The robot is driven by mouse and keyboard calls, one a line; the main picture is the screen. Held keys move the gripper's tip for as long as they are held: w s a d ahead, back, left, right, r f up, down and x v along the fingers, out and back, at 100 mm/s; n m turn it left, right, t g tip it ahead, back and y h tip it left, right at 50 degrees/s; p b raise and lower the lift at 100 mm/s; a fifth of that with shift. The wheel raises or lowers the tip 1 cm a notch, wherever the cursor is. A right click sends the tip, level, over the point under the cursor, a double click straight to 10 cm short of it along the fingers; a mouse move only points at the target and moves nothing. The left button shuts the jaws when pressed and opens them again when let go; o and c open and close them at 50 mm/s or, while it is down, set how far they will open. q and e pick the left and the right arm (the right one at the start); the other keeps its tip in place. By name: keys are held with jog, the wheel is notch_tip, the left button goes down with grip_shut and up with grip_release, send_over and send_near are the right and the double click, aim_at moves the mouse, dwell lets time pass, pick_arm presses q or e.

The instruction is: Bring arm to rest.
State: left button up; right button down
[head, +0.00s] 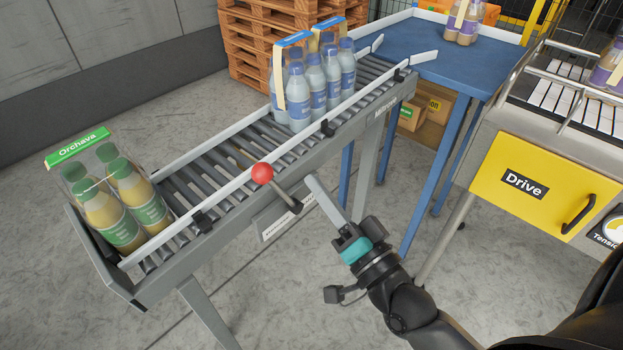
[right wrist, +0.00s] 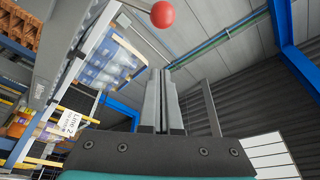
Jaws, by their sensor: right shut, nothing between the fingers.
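My right gripper (head: 312,182) is shut and empty in the head view, in front of the near side of the roller conveyor. Its two fingers lie together in the right wrist view (right wrist: 161,78). A lever with a red ball knob (head: 262,173) stands on the conveyor's near side, just left of the fingertips. The knob also shows at the top of the right wrist view (right wrist: 162,14). I cannot tell whether the fingers touch the lever's stem. My left gripper is not in view.
A blue table (head: 428,57) and a machine with a yellow Drive panel (head: 543,187) stand right. Open floor lies below the conveyor.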

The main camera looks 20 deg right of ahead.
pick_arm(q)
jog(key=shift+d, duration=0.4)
pick_arm(e)
jog(key=shift+f, duration=0.1)
jog(key=s+f+n+g+h+b, duration=0.1)
jog(key=s+f+n+g+b, duration=0.15)
jog(key=f, duration=1.15)
jog(key=s+d+f+n+g+b, duration=0.15)
jog(key=f+g, duration=0.25)
jog(key=f, duration=1)
jog(key=s+f+n+g+h+b, duration=0.1)
jog(key=s+f+g+b, duration=0.15)
jog(key=f, duration=1.05)
pick_arm(q)
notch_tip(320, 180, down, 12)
jog(key=b, duration=0.5)
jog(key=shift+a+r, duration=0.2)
pick_arm(e)
jog(key=s+f+n+g+h, duration=0.1)
jog(key=s+f+n+g, duration=0.4)
jog(key=s+f, duration=1.8)
jog(key=s+g, duration=0.2)
jog(key=g, duration=0.3)
jog(key=shift+s+a+f+n, duration=0.2)
jog(key=shift+s+a+n, duration=0.1)
jog(key=shift+s, duration=0.1)
jog(key=shift+d, duration=0.1)
